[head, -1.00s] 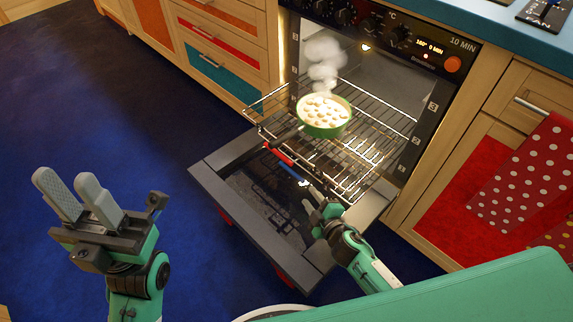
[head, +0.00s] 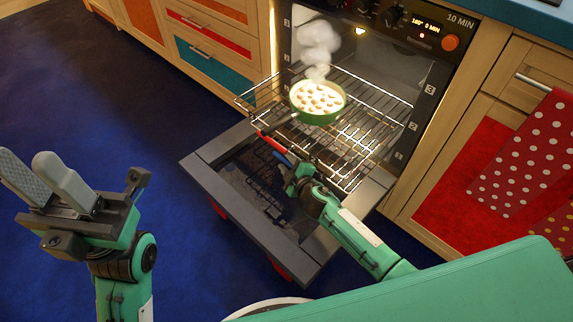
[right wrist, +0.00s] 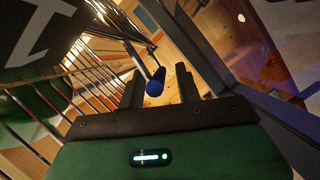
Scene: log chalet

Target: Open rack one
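The wire rack (head: 382,112) is pulled partly out of the oven, over the lowered oven door (head: 205,178). A red and blue bar (head: 264,137) lies along its front. My right gripper (head: 285,160) is over the door, close to the blue part. In the right wrist view my right gripper (right wrist: 160,85) has its fingers apart, with a blue rounded end (right wrist: 154,87) between them. I cannot tell if they touch it. A green pan (head: 319,112) of pale round pieces steams on the rack. My left gripper (head: 30,165) is open and empty.
Drawers (head: 215,55) stand left of the oven. A dotted red towel (head: 530,150) hangs on the cupboard at right. The dark blue floor (head: 95,110) at left is clear. The pan's dark handle (head: 283,122) points towards the rack's front left.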

